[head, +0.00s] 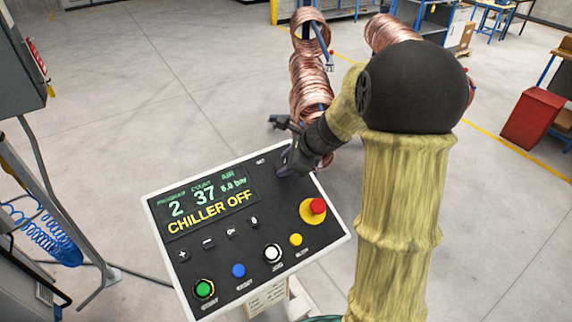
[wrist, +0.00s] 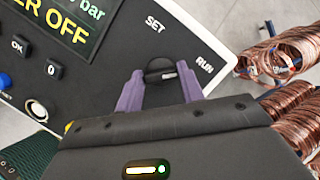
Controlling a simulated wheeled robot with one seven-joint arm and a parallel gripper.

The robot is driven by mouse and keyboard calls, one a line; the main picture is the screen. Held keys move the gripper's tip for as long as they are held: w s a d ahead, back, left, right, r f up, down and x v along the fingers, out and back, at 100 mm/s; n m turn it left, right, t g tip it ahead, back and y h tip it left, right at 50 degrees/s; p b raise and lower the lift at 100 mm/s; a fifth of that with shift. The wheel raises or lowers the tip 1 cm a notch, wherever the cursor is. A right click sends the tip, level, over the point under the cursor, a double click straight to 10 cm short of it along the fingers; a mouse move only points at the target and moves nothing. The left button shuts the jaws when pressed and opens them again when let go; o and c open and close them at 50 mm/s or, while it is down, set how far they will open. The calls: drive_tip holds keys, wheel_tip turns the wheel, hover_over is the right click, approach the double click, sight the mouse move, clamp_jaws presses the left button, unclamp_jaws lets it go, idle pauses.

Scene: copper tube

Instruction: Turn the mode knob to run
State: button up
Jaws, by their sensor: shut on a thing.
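The mode knob (wrist: 160,68) is a small black knob on the dark face of the control panel (head: 185,240). In the wrist view it sits between the two purple fingers of my gripper (wrist: 160,80), which is shut on it. A short white mark shows on the knob. The word SET (wrist: 155,25) is printed above the knob and RUN (wrist: 203,65) to its right. I cannot tell for sure which word the mark points to. In the head view my gripper (head: 297,158) is at the panel's upper right and hides the knob. The panel's display (head: 208,203) reads CHILLER OFF.
A red emergency button (head: 317,206) stands out at the panel's right side. Green (head: 204,289), blue, white and yellow buttons line its lower edge. Copper coils (head: 309,85) hang behind the panel. A grey cabinet (head: 18,65) stands at the left.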

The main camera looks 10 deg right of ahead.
drive_tip(key=shift+m, duration=0.5)
drive_tip(key=o, duration=1)
drive_tip(key=b+v, duration=0.1)
drive_tip(key=v, duration=1.6)
drive_tip(key=shift+s, duration=0.3)
